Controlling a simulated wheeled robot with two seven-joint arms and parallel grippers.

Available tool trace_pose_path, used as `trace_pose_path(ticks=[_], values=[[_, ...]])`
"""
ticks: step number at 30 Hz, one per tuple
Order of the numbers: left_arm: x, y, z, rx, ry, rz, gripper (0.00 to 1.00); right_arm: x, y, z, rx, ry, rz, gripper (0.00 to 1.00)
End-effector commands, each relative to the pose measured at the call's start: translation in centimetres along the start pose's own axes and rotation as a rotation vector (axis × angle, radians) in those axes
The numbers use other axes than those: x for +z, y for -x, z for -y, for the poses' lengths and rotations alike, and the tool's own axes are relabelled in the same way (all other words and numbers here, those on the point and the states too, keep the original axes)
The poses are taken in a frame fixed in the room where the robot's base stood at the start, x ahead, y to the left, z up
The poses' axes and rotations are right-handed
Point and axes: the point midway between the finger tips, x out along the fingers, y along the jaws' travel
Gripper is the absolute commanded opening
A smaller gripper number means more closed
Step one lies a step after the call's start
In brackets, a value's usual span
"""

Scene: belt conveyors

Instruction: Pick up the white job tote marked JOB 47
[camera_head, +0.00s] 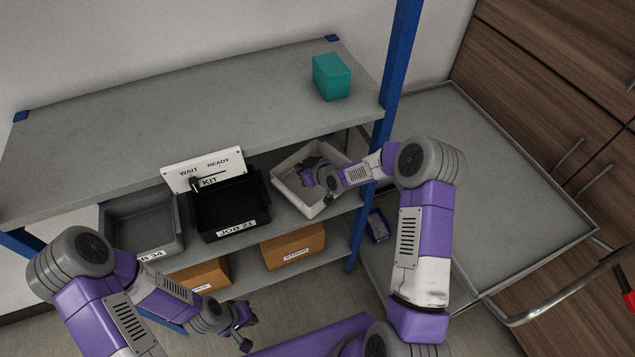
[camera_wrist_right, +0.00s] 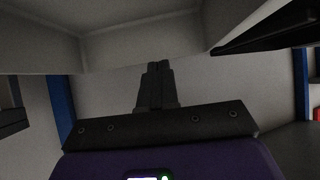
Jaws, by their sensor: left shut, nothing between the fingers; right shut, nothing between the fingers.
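A white tote (camera_head: 287,194) sits on the middle shelf at the right end, just left of the blue post. I cannot read any label on it, so JOB 47 is not visible. My right gripper (camera_head: 311,164) is over the tote's opening and hides part of its inside; I cannot tell whether it touches it. In the right wrist view its fingers (camera_wrist_right: 157,72) are shut together and empty. Pale walls fill the top of that view; I cannot tell what they belong to. My left gripper (camera_head: 246,340) is shut and empty, low in front of the rack.
A black tote marked JOB 21 (camera_head: 220,236) and a grey tote (camera_head: 145,245) stand left of the white one. Orange boxes (camera_head: 293,247) are below. A teal box (camera_head: 332,78) is on the top shelf (camera_head: 200,100). A blue post (camera_head: 383,130) is close right.

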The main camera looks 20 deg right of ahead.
Motion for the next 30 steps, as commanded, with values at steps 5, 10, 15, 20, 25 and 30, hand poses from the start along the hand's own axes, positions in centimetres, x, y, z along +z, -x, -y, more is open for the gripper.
trace_pose_path(ticks=[5, 10, 15, 20, 25, 30], values=[[0.0, 0.4, -0.2, 0.0, 0.0, -0.001, 0.0, 2.0, 3.3, -0.1, 0.002, -0.001, 0.002, 0.0], [0.0, 0.6, -0.2, 0.0, 0.0, -0.001, 0.0, 4.0, 6.2, -0.1, 0.002, -0.002, 0.001, 0.0], [0.0, 0.7, -0.3, 0.0, 0.0, -0.001, 0.0, 5.3, 8.1, -0.1, 0.003, -0.001, -0.001, 0.0], [0.0, 0.8, -0.3, 0.0, 0.0, -0.001, 0.0, 5.8, 8.8, 0.0, 0.001, 0.001, -0.002, 0.0], [0.0, 0.8, -0.3, 0.0, 0.0, -0.001, 0.0, 5.8, 8.8, 0.0, 0.001, 0.001, -0.002, 0.0], [0.0, 0.8, -0.3, 0.0, 0.0, -0.001, 0.14, 5.9, 8.8, 0.0, 0.001, 0.001, -0.002, 0.0]])
